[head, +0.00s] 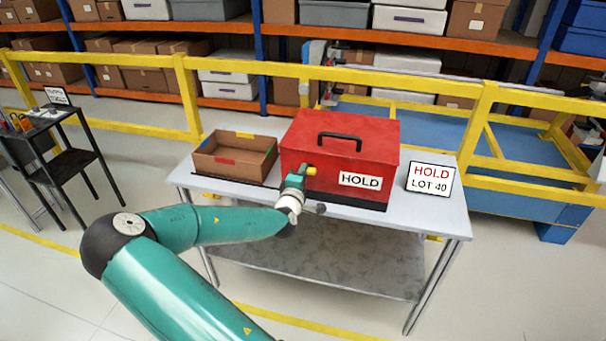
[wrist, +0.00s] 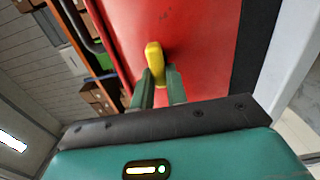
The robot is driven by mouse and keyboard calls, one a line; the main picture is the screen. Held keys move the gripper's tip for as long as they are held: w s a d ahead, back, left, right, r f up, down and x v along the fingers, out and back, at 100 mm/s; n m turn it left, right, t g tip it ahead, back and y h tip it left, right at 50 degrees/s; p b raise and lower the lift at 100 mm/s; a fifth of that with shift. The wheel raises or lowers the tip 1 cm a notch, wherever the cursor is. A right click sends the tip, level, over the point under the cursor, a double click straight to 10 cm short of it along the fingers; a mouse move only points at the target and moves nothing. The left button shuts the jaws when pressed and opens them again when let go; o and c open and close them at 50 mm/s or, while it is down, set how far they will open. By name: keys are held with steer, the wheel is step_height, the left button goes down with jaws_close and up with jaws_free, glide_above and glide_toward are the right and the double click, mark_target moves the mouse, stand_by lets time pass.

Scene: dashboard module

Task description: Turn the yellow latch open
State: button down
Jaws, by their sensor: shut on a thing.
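A red box (head: 340,139) with a black top handle and a white HOLD label stands on the grey table. The yellow latch (head: 311,171) is on its front face, left of the label. In the wrist view the yellow latch (wrist: 154,57) stands out from the red face, its long part nearly upright in the picture. My gripper (head: 302,174) is at the front of the box, and its two green fingers (wrist: 158,84) are shut on the lower part of the latch. The fingertips hide part of the latch.
An open cardboard tray (head: 232,168) stands left of the box on the table (head: 440,215). A HOLD LOT 40 sign (head: 430,179) stands to the right. A yellow railing (head: 420,82) runs behind the table. A dark side stand (head: 68,160) is at far left.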

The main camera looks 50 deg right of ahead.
steer(key=c, duration=1.4)
jaws_free()
steer(key=v, duration=1.3)
steer(key=shift+s+a, duration=0.2)
steer(key=shift+a, duration=0.15)
